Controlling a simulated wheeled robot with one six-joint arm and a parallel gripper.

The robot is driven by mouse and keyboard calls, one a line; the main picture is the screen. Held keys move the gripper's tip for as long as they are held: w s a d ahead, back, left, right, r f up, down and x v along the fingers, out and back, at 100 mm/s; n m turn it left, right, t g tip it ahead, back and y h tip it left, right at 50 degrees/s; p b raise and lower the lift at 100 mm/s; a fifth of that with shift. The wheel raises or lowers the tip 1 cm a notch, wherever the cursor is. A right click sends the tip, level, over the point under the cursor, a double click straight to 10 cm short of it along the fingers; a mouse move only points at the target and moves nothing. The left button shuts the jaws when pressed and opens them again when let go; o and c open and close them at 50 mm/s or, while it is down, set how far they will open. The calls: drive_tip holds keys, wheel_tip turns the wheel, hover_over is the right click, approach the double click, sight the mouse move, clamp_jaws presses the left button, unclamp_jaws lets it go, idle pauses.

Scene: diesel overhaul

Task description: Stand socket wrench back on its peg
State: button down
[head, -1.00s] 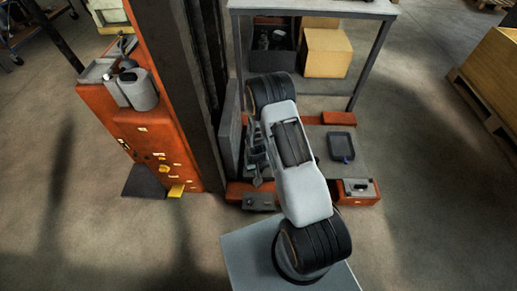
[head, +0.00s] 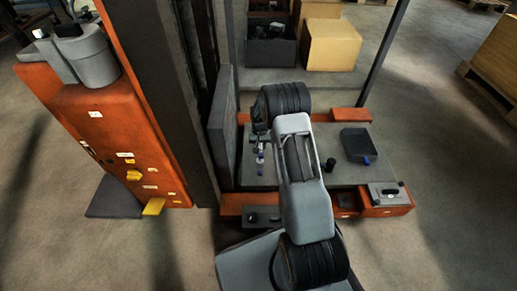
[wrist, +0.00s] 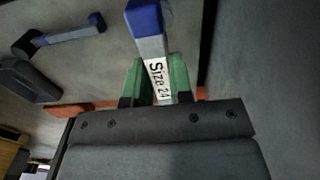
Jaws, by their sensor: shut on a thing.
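My gripper (wrist: 158,88) has green fingertips and is shut on the socket wrench (wrist: 147,36), a grey bar with a white "Size 24" label and a blue part beyond the fingers. In the head view, the held wrench shows as a small blue and pale piece (head: 261,160) hanging left of my arm, over the grey platform (head: 290,180). I cannot make out the peg in either view.
A second blue and grey tool with a dark round head (wrist: 65,36) lies on the platform, near a dark tray (head: 357,142). A black cylinder (head: 330,165) stands right of my arm. An orange cabinet (head: 110,125) and dark mast (head: 165,90) rise at left. Boxes (head: 333,45) sit behind.

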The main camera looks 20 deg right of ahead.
drive_tip(key=shift+w+d+f+b, duration=0.4)
drive_tip(key=shift+w+f+b, duration=0.25)
drive_tip(key=shift+w+b, duration=0.1)
wheel_tip(320, 180, down, 6)
drive_tip(key=b, duration=0.4)
drive_tip(key=shift+r, duration=0.1)
drive_tip(key=shift+f, duration=0.65)
drive_tip(key=shift+s+f, duration=0.1)
drive_tip(key=shift+f+b, duration=0.3)
drive_tip(key=shift+f, duration=0.8)
drive_tip(key=shift+c, duration=1.9)
unclamp_jaws()
drive_tip(key=shift+r, duration=0.1)
